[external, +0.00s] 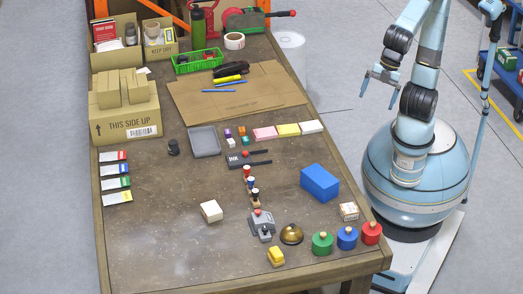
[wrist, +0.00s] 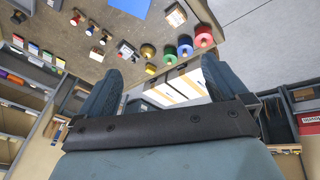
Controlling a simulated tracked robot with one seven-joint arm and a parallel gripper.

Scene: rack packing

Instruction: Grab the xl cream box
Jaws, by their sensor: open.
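A cream box (external: 211,211), plain and block-shaped, sits on the workbench in the front half, left of the grey stamping device. My gripper (external: 377,93) is raised in the air off the right side of the bench, far from the cream box. Its two fingers are apart with nothing between them. They also show spread in the wrist view (wrist: 162,78).
A blue box (external: 320,183) stands right of the row of stamps. A brass bell (external: 291,234), coloured weights (external: 347,238) and a small labelled box (external: 349,211) line the near right edge. Cardboard boxes (external: 124,108) fill the far left.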

